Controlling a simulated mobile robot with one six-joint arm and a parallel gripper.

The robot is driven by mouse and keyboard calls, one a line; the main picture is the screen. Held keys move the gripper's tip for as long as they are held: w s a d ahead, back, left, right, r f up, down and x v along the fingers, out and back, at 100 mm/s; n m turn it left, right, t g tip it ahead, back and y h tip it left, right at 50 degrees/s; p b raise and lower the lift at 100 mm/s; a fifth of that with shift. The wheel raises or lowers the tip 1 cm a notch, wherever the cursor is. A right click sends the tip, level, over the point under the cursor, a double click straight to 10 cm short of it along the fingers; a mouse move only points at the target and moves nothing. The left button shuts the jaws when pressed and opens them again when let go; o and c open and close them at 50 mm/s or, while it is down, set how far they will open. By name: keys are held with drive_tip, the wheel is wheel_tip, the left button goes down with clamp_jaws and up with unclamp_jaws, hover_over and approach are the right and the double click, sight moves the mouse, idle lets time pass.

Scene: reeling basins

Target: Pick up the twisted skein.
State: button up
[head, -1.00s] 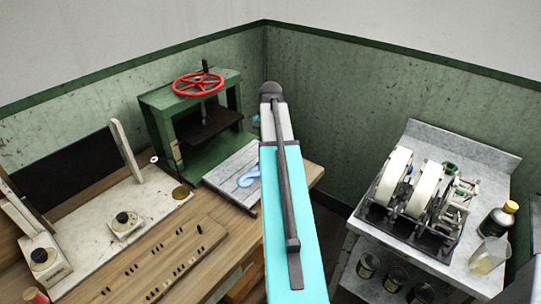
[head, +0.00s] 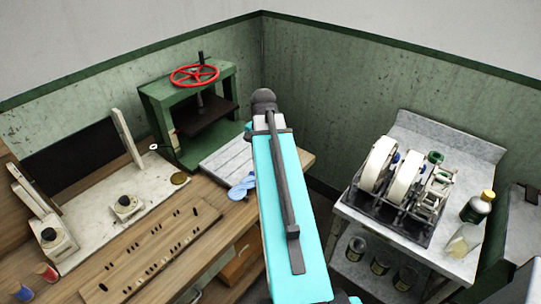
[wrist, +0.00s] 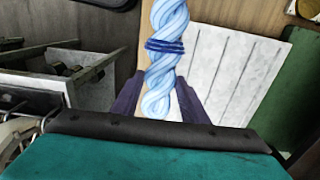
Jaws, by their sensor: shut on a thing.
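The twisted skein (wrist: 168,20) is a light blue twisted hank with a dark blue tie around it. In the wrist view it runs upright between the two dark fingers of my gripper (wrist: 161,85), which is shut on it. In the head view part of the skein (head: 241,188) shows left of my arm, over the front edge of the pale slatted board (head: 222,160). My arm hides the fingers there. I cannot tell exactly how far the skein is above the board.
A green press (head: 190,110) with a red handwheel (head: 195,75) stands behind the board. A white panel with knobs (head: 126,205) and a slotted wooden strip (head: 150,255) lie to the left. A marble-topped bench with a reel machine (head: 400,190) and bottles (head: 478,207) stands right, across a gap.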

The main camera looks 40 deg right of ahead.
drive_tip(key=shift+s+a+r, duration=0.1)
drive_tip(key=shift+s+a, duration=0.6)
drive_tip(key=shift+s, duration=0.15)
idle(0.3)
drive_tip(key=shift+w+a, duration=0.35)
drive_tip(key=shift+a, duration=0.05)
drive_tip(key=w+a+n+b, duration=0.2)
drive_tip(key=w+a+n, duration=0.4)
drive_tip(key=a, duration=0.4)
drive_tip(key=w+a+n+b, duration=0.1)
drive_tip(key=w+a+n, duration=0.5)
drive_tip(key=a+n, duration=0.3)
drive_tip(key=w+a+n+b, duration=0.2)
drive_tip(key=w+a+n, duration=0.3)
drive_tip(key=a, duration=0.8)
drive_tip(key=shift+w+n+b, duration=0.3)
drive_tip(key=shift+w+n, duration=0.1)
drive_tip(key=shift+n, duration=0.9)
drive_tip(key=shift+a, duration=0.15)
